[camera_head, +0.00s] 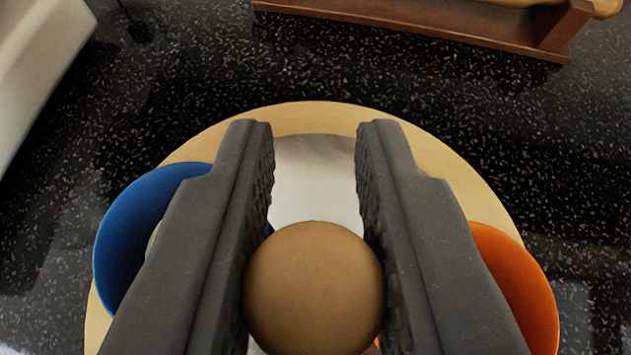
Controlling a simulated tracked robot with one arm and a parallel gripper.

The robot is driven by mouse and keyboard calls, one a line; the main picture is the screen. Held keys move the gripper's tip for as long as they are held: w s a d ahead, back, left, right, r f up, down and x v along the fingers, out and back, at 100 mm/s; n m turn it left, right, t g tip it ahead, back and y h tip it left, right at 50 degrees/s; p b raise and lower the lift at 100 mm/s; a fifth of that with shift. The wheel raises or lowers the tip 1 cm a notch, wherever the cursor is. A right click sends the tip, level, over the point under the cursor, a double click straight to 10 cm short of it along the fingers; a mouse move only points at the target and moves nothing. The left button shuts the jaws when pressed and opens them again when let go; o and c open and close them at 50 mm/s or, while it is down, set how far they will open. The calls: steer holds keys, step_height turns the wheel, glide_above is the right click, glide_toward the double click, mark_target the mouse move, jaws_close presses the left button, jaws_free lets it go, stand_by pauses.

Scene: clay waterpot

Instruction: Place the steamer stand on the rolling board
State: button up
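My gripper (315,130) has its two dark ridged fingers on either side of a smooth brown ball (314,288), and both appear to touch it. The ball looks like a knob; what lies under it is hidden. Below the fingers is a round pale-wood piece (325,110) with a grey metallic surface (316,180) at its middle. A blue rounded piece (135,225) shows left of the fingers and an orange one (520,285) right. These may be parts of the steamer stand, but I cannot tell how they join. I cannot identify the rolling board for certain.
A reddish-brown wooden frame (420,32) with a pale wooden piece (500,3) on it lies at the top right. A white object (35,60) is at the upper left. The speckled black counter (200,75) between them is mostly clear.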

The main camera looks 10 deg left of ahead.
steer(key=o, duration=0.4)
steer(key=shift+o, duration=0.2)
steer(key=shift+r, duration=0.1)
steer(key=p+v, duration=0.1)
steer(key=v, duration=1.1)
steer(key=shift+r, duration=0.1)
